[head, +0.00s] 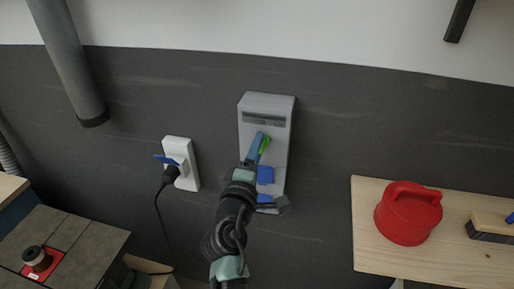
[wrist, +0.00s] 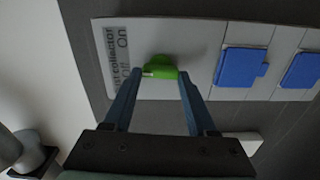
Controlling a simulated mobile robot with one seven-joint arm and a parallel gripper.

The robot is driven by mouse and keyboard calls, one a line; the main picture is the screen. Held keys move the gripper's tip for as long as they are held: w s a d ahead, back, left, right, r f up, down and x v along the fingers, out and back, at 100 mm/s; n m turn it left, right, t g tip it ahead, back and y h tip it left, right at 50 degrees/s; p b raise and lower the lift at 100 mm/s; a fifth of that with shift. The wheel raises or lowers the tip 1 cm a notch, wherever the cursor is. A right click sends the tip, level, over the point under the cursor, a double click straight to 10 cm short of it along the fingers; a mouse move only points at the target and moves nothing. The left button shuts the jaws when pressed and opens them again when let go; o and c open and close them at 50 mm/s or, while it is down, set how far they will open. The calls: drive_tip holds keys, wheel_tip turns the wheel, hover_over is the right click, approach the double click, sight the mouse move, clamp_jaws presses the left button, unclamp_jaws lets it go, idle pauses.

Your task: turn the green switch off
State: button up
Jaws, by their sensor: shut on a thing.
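The green switch (head: 265,144) is a small lever on the upper half of a grey wall panel (head: 267,103). It also shows in the wrist view (wrist: 160,68), between my fingertips. My gripper (head: 258,146) reaches the panel from below, with its blue-grey fingers on either side of the green lever. In the wrist view my gripper (wrist: 158,74) is shut on the lever. In the head view the lever's visible part leans up and to the right. A label on the panel reads "Off" and "On" beside the switch. My fingers partly hide the lever in the head view.
Blue socket covers (head: 265,175) sit on the panel below the switch. A white outlet (head: 181,150) with a black plug and cable is to the left. A red container (head: 408,213) stands on a wooden bench (head: 366,226) at right. A grey pipe (head: 70,60) hangs upper left.

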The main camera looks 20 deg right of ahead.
drive_tip(key=shift+n, duration=0.5)
drive_tip(key=o, duration=1.4)
drive_tip(key=shift+c, duration=0.2)
drive_tip(key=b+v, duration=0.3)
drive_tip(key=v, duration=1)
